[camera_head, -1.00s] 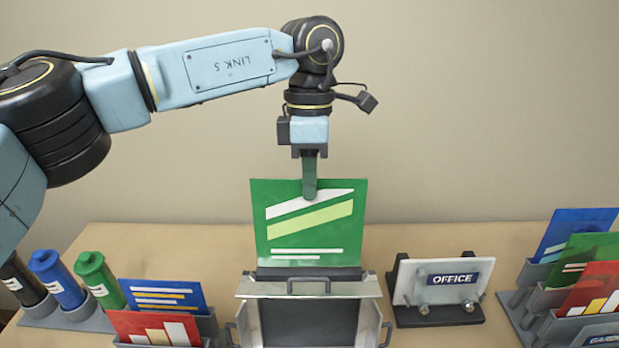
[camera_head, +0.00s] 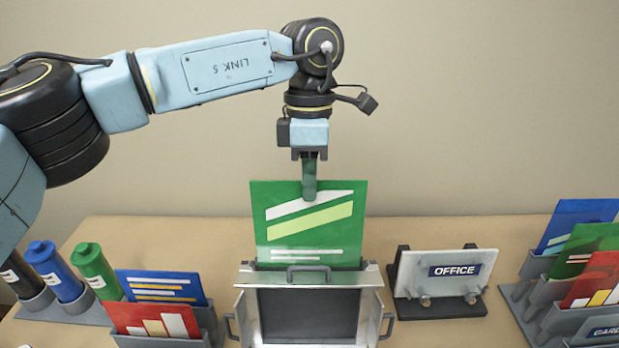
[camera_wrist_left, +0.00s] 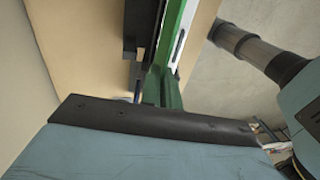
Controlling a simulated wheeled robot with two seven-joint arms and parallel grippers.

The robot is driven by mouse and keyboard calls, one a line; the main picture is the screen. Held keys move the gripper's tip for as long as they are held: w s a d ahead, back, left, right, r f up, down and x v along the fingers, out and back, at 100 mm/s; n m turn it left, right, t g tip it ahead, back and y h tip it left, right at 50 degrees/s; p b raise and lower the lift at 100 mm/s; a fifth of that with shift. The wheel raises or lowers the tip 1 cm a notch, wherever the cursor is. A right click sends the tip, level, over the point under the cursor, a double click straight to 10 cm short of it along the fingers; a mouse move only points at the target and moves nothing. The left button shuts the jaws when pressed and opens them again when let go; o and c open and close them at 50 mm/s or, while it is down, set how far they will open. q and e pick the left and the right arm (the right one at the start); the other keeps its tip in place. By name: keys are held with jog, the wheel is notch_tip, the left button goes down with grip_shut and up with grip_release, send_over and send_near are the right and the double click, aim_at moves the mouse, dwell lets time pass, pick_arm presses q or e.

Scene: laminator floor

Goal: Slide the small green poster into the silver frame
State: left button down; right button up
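The green poster (camera_head: 330,228), with white and light green stripes, hangs upright from my left gripper (camera_head: 309,190). The gripper is shut on the poster's top edge, and its finger shows in front. The silver frame (camera_head: 246,308) stands on the table directly below, with a dark panel and handles at its top and sides. The poster's lower edge is hidden behind the frame's top edge and handle; I cannot tell how deep it sits. In the left wrist view the poster (camera_wrist_left: 172,40) shows edge-on. My right gripper is not in view.
An OFFICE sign (camera_head: 445,275) on a dark stand is right of the frame. A grey rack (camera_head: 535,290) with several posters stands far right. Left are a smaller rack (camera_head: 208,322) holding blue and red posters, and several coloured tubes (camera_head: 95,270). A wall is behind.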

aim_at(310, 247)
pick_arm(q)
jog(key=shift+s+f, duration=0.1)
jog(key=shift+f, duration=0.3)
jog(key=shift+s+f+b, duration=0.3)
jog(key=shift+f+b, duration=1.15)
jog(key=shift+f, duration=0.3)
jog(key=shift+s+f+b, duration=0.3)
jog(key=shift+f+b, duration=1.1)
jog(key=shift+f, duration=0.4)
jog(key=shift+s+f+b, duration=0.3)
jog(key=shift+f+b, duration=1.15)
jog(key=shift+f, duration=0.3)
